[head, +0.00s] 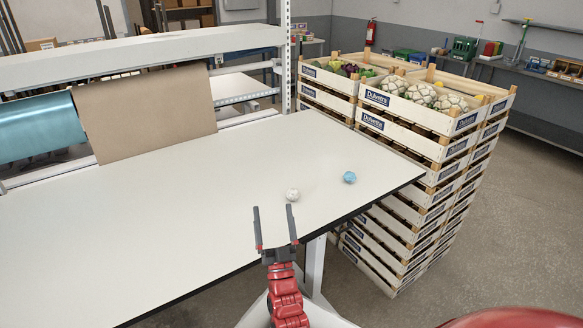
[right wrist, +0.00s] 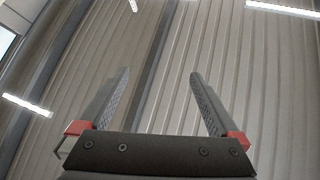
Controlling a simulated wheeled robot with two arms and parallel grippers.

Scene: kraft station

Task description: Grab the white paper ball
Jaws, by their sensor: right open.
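The white paper ball (head: 292,195) lies on the white table (head: 130,225), near its front edge toward the right end. My right gripper (head: 273,208) is open and empty, with its fingers pointing away from me. In the head view the ball shows just beyond and beside the tip of its right finger. I cannot tell the height of the gripper over the table. The right wrist view shows the two open fingers (right wrist: 162,75) with only the ceiling behind them. My left gripper is not in view.
A blue paper ball (head: 349,177) lies to the right of the white one. Stacked wooden crates (head: 410,130) of vegetables stand beyond the table's right end. A brown paper sheet (head: 145,110) and a blue roll (head: 40,127) hang along the back. The table's middle is clear.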

